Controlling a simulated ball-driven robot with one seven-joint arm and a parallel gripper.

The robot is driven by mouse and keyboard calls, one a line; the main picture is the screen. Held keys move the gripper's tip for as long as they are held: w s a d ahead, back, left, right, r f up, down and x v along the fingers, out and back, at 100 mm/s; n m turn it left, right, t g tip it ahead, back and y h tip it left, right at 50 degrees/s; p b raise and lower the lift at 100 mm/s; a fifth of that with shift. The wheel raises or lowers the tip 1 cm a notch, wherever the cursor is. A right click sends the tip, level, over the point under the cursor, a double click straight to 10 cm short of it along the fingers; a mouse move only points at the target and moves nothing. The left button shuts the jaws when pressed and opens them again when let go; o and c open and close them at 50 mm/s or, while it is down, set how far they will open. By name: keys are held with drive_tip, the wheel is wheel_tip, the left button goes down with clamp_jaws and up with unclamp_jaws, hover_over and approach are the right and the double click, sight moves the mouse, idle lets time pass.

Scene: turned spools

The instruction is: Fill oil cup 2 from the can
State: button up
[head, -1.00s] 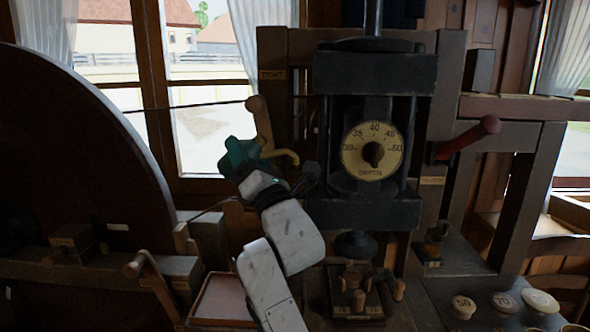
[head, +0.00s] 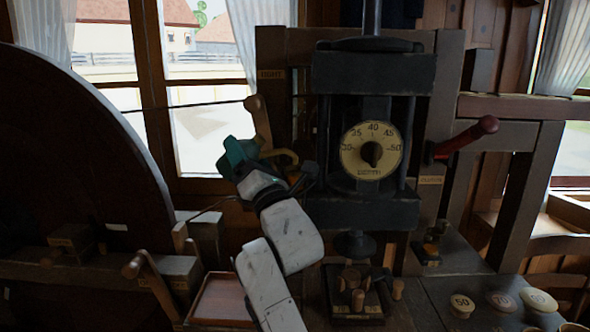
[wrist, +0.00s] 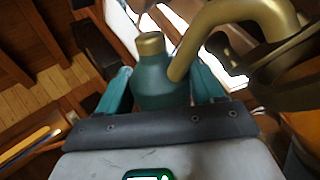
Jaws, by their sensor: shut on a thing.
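My gripper (wrist: 160,92) is shut on the oil can (wrist: 162,82), a teal can with a brass cap and a thick curved brass spout. The teal fingers press on both sides of its body. In the head view the gripper (head: 241,165) holds the can left of the dark press, in front of the window, with the brass spout (head: 284,154) towards the press. The can looks tilted. Oil cup 2 cannot be made out with certainty. A small brass-coloured fitting (head: 432,240) stands at the right of the press. No oil is visible.
The press has a depth dial (head: 371,150) and a red-handled lever (head: 470,137). A big dark wheel (head: 80,150) fills the left. A shallow tray (head: 222,300) lies below. Numbered discs (head: 462,305) sit on the right bench. A wooden handle (head: 258,118) stands close behind the can.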

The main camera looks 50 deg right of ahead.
drive_tip(key=shift+w+r+n+p, duration=0.1)
drive_tip(key=shift+r+n+p, duration=0.25)
drive_tip(key=shift+p, duration=0.75)
drive_tip(key=shift+w+a+r+n+g+y+p, duration=0.15)
drive_tip(key=shift+n+y+p, duration=0.25)
drive_tip(key=shift+p, duration=0.95)
drive_tip(key=shift+r+n+g+y+p, duration=0.15)
drive_tip(key=shift+n+y+p, duration=0.3)
drive_tip(key=shift+p, duration=0.9)
drive_tip(key=shift+w+a+r+n+g+y+p, duration=0.15)
drive_tip(key=shift+n+y+p, duration=0.25)
drive_tip(key=shift+p, duration=0.95)
drive_tip(key=shift+w+r+n+g+y, duration=0.1)
drive_tip(key=shift+r+n+g+y, duration=0.15)
drive_tip(key=shift+n+g, duration=0.25)
drive_tip(key=shift+w+r+n+g+y, duration=0.1)
drive_tip(key=shift+n+g+y, duration=0.15)
drive_tip(key=shift+n, duration=0.35)
drive_tip(key=n+g, duration=0.1)
drive_tip(key=w+a+r+n+g+y, duration=0.1)
drive_tip(key=n, duration=0.1)
drive_tip(key=shift+w+a+r+n+g, duration=0.1)
drive_tip(key=shift+r+n+g, duration=0.05)
drive_tip(key=shift+n+g, duration=0.2)
